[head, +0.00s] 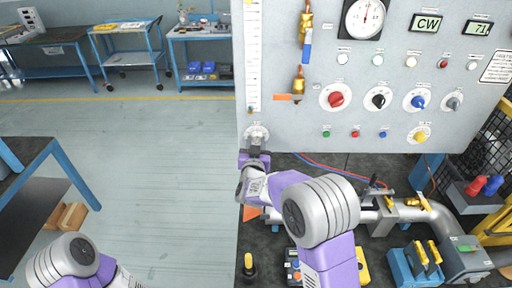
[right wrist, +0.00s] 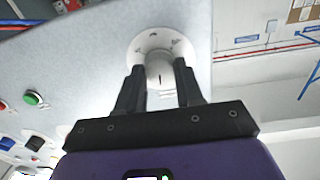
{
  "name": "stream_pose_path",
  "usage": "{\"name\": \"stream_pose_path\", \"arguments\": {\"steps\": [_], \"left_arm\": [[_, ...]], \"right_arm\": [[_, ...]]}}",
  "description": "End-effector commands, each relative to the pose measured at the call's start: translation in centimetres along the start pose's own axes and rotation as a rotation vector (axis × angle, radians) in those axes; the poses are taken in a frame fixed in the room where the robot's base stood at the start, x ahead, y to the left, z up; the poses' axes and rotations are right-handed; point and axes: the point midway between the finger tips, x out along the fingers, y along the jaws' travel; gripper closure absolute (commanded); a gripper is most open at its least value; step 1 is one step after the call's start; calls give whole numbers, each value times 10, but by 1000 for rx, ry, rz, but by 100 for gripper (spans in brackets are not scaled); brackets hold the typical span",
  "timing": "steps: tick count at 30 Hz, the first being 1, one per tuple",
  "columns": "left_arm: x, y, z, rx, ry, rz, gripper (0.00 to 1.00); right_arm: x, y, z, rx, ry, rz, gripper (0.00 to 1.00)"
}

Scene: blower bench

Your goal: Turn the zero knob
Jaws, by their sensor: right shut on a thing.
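The zero knob (right wrist: 160,72) is a small pale knob on a round white dial plate. In the head view its plate (head: 256,131) sits at the lower left corner of the grey panel, below the tall scale. My right gripper (head: 255,147) reaches up to it from below. In the right wrist view the two dark fingers of my right gripper (right wrist: 160,88) stand on either side of the knob and are shut on it. A dark mark shows on the knob's face. My left arm shows at the bottom left of the head view, but its gripper is out of view.
The panel (head: 290,120) also carries a red knob (head: 336,98), a black knob (head: 378,98), a blue knob (head: 418,101), a yellow knob (head: 420,136) and small buttons. Pipes (head: 410,213) and valves lie below it. Open floor (head: 130,125) is at the left.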

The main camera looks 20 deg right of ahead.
Motion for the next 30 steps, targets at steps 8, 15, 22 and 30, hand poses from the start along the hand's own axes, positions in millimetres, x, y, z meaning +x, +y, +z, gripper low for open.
{"name": "stream_pose_path", "arguments": {"steps": [8, 15, 22, 30], "left_arm": [[35, -13, -2, 0, 0, 0, 100], [60, -22, -2, 0, 0, 0, 100], [80, -30, -4, 0, 0, 0, 100], [97, -36, -4, 0, 0, 0, 100]], "right_arm": [[0, 2, 4, 250, -9, 0, 94], [0, 2, 3, 478, -19, -1, 94], [0, 2, 2, 688, -31, -3, 94], [0, 1, 1, 880, -41, -5, 94]]}}
